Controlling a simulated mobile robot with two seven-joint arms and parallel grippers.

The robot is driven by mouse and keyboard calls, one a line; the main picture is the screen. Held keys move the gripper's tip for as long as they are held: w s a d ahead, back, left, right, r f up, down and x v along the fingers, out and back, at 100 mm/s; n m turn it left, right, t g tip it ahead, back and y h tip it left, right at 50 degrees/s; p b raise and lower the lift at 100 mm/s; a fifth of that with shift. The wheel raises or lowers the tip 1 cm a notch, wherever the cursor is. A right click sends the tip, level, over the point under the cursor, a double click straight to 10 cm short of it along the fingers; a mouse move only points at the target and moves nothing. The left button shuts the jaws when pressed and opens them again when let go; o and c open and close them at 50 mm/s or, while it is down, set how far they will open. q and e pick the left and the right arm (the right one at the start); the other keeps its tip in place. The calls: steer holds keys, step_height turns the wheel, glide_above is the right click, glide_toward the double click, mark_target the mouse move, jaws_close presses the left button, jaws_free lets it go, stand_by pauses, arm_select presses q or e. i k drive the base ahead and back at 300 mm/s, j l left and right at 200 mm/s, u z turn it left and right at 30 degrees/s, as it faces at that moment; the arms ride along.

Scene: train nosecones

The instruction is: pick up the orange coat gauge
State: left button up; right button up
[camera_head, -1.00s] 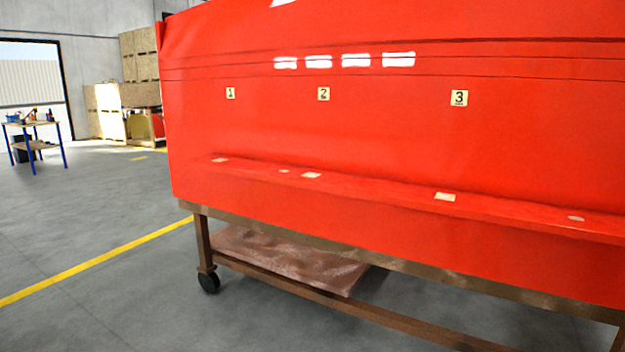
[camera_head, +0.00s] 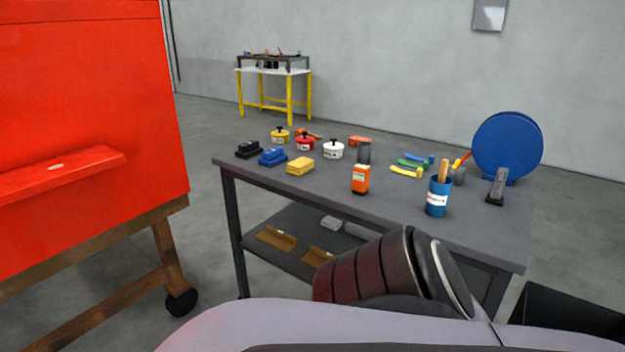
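An upright orange block-shaped item (camera_head: 361,180) with a pale label stands near the front middle of the grey table; it looks like the orange coat gauge. A dark grey piece (camera_head: 363,152) shows right above it; I cannot tell whether it is part of it or stands behind. Neither of my grippers is in view. Part of my own body fills the bottom of the picture and hides some of the table's front edge.
The grey table (camera_head: 300,200) also bears coloured blocks, lidded pots (camera_head: 333,150), a blue cup of tools (camera_head: 437,195) and a blue disc (camera_head: 507,147). Two small orange items lie behind. The red nosecone (camera_head: 80,90) on its wheeled stand is at left, with floor between.

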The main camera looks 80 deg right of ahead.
mark_target(361, 173)
steer(key=z, duration=0.45)
steer(key=j+z, duration=0.1)
steer(key=z, duration=1.35)
steer(key=k+z, duration=0.1)
steer(key=z, duration=0.8)
